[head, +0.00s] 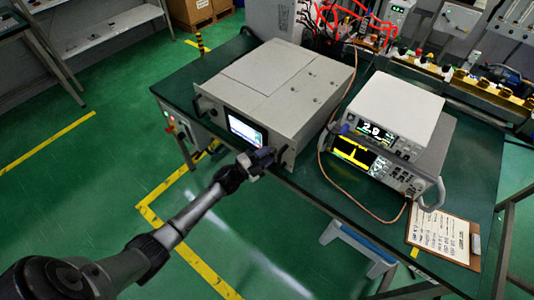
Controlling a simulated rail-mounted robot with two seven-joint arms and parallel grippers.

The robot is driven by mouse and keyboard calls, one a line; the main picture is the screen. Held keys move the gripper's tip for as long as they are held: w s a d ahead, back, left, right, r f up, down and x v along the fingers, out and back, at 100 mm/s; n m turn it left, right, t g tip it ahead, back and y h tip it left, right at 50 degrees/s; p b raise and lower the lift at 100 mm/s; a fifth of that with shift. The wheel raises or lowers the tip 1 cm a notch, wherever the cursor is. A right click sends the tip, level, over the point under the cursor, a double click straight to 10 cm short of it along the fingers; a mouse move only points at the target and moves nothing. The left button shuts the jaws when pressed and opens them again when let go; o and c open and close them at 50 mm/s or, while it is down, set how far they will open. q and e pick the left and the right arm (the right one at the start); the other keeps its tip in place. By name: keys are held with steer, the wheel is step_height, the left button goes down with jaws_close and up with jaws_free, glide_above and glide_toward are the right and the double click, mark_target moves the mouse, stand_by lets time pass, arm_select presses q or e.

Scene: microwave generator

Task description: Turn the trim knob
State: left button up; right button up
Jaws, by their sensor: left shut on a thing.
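The microwave generator (265,85) is a large light-grey box on the green table, with a lit screen (246,131) on its front panel. My left arm reaches in from the lower left, and my left gripper (262,157) is at the right part of that front panel, just right of the screen. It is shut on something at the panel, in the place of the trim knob. The knob itself is hidden behind the gripper, so its turn position cannot be seen. My right gripper is not in view.
Two stacked instruments (392,122) with lit displays stand to the right on the table (330,190). A copper-coloured cable runs between them and the generator. A clipboard (443,234) lies at the right front. Red cables (350,20) and a fixture row are behind. The floor before the table is mostly clear.

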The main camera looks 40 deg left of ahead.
arm_select(q)
steer(key=shift+r+m+g+p, duration=0.2)
steer(key=shift+m+g+p, duration=0.65)
steer(key=shift+m, duration=1.05)
steer(key=shift+r+m+g+p, duration=0.15)
steer(key=shift+m+g+p, duration=0.4)
steer(key=shift+m+p, duration=1)
steer(key=shift+m+b, duration=0.3)
steer(key=shift+m, duration=0.25)
steer(key=o, duration=0.6)
steer(key=shift+o, duration=0.2)
steer(key=v, duration=1.3)
steer(key=shift+s+r+p, duration=0.2)
steer(key=shift+s+p, duration=0.15)
steer(key=shift+s, duration=0.1)
